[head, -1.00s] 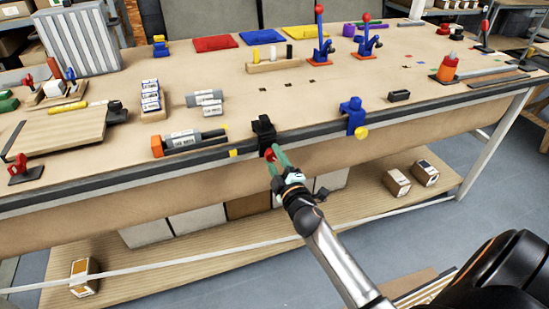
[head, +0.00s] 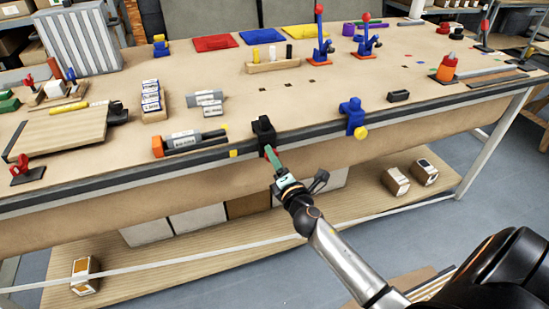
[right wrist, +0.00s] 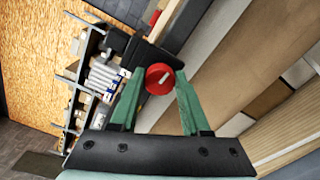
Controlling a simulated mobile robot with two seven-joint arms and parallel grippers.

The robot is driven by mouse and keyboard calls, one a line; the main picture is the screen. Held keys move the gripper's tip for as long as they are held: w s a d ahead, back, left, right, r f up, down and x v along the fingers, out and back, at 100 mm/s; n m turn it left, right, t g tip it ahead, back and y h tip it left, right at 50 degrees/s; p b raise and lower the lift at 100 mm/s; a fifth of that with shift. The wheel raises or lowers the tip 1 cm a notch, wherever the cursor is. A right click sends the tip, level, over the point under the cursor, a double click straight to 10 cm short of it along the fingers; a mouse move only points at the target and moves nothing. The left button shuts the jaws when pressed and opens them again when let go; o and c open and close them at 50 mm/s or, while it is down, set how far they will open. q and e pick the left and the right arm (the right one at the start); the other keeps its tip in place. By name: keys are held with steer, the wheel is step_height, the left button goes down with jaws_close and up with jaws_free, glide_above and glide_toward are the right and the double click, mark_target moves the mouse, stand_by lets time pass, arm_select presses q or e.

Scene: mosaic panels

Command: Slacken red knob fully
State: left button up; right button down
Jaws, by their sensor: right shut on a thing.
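A black clamp (head: 264,131) sits on the front edge of the workbench, and it also shows in the right wrist view (right wrist: 122,44). Its red knob (right wrist: 159,79) has a white mark on its face and sits between my right gripper's green fingers in the right wrist view. My right gripper (head: 271,153) reaches up to the clamp from below and in front, and is shut on the knob (right wrist: 160,88). In the head view the fingers, seen nearly edge-on, mostly hide the knob. My left gripper is not in view.
A blue clamp with a yellow knob (head: 354,117) sits on the bench edge to the right. A grey cylinder tool with an orange end (head: 185,140) lies to the left. A lower shelf (head: 200,255) runs underneath. The space in front of the bench edge is free.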

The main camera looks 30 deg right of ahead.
steer(key=shift+r+n, duration=0.1)
steer(key=shift+n, duration=0.6)
steer(key=shift+c, duration=1.9)
jaws_free()
steer(key=b+v, duration=0.2)
steer(key=v, duration=1)
steer(key=shift+s, duration=0.25)
steer(key=shift+a, duration=0.1)
